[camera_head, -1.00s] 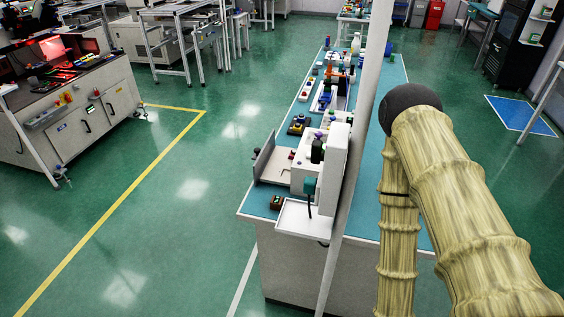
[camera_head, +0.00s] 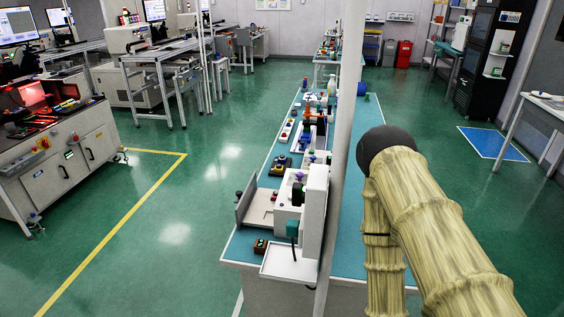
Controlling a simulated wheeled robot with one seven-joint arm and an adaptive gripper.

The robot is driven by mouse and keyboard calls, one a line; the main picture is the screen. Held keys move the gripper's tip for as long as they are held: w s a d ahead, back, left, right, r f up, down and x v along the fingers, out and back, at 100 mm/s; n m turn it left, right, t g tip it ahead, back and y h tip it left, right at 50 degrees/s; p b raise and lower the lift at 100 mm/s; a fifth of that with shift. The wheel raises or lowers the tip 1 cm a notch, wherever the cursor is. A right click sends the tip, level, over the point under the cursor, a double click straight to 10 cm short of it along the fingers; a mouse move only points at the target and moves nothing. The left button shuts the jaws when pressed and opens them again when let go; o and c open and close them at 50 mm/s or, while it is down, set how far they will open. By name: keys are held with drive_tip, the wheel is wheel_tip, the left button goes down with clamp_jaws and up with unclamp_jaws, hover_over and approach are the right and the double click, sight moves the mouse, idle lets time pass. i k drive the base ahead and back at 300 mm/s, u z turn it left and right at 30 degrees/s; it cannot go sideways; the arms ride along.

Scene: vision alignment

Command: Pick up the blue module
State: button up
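I cannot clearly make out a blue module. A small blue item (camera_head: 361,89) shows at the far end of the long blue-topped table (camera_head: 345,262), but it is too small to tell what it is. My arm crosses the right side of the view in front of the table. My gripper is not in view.
A white machine (camera_head: 313,210) with a flat tray stands at the table's near end, and several small parts line its left side. A pale vertical post (camera_head: 342,140) cuts across the table. A dark-topped workbench (camera_head: 75,150) stands at left. Green floor (camera_head: 165,235) between them is clear.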

sight(282, 159)
drive_tip(key=k, duration=0.5)
drive_tip(key=u, duration=1.7)
drive_tip(key=i, duration=2.5)
drive_tip(key=z, duration=2.45)
